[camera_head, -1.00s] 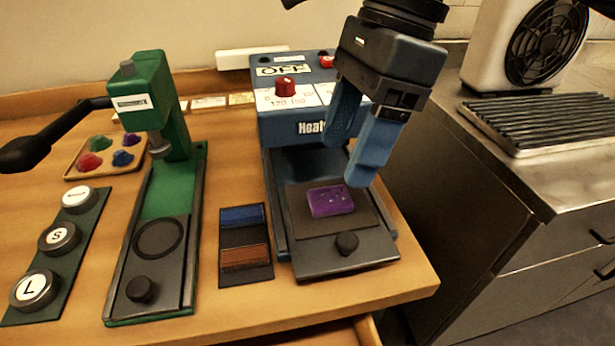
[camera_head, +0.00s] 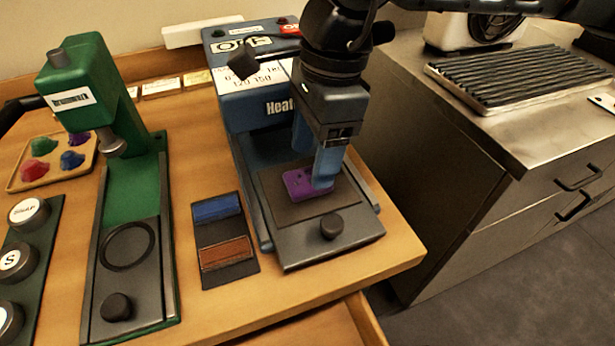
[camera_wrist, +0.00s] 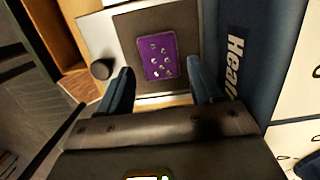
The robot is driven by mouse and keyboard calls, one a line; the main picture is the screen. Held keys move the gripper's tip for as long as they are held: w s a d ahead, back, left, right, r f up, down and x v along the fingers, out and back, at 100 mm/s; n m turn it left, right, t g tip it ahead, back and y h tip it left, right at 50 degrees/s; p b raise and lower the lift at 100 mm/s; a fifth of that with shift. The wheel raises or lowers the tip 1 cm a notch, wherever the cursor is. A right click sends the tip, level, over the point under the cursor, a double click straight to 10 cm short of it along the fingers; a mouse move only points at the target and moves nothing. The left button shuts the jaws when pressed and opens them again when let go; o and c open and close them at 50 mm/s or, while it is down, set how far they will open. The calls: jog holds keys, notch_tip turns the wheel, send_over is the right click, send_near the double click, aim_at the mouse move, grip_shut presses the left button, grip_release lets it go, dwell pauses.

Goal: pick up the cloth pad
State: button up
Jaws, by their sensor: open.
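The cloth pad (camera_head: 297,184) is a small purple rectangle with light dots, lying on the dark plate (camera_head: 341,208) of the blue heat press (camera_head: 262,155). In the wrist view the pad (camera_wrist: 158,56) lies flat and whole between and beyond my fingertips. My gripper (camera_head: 315,165) is open and empty, low over the plate. In the head view one blue finger hides the pad's right part. In the wrist view the fingers (camera_wrist: 165,84) stand on either side of the pad's near end. I cannot tell whether they touch the plate.
The press's upper body stands close behind my gripper, with a black knob (camera_head: 332,225) in front of the plate. A blue and brown block holder (camera_head: 224,240) and a green press (camera_head: 130,200) stand to the left. A metal counter (camera_head: 480,110) is at the right.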

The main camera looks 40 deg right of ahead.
aim_at(309, 178)
jog(key=shift+a+f, duration=0.15)
jog(key=shift+f, duration=0.7)
jog(key=shift+a+f, duration=0.15)
jog(key=shift+f, duration=0.65)
jog(key=c, duration=0.8)
jog(key=shift+r, duration=0.1)
notch_tip(309, 178, up, 18)
jog(key=shift+f+b, duration=0.1)
jog(key=shift+b, duration=0.2)
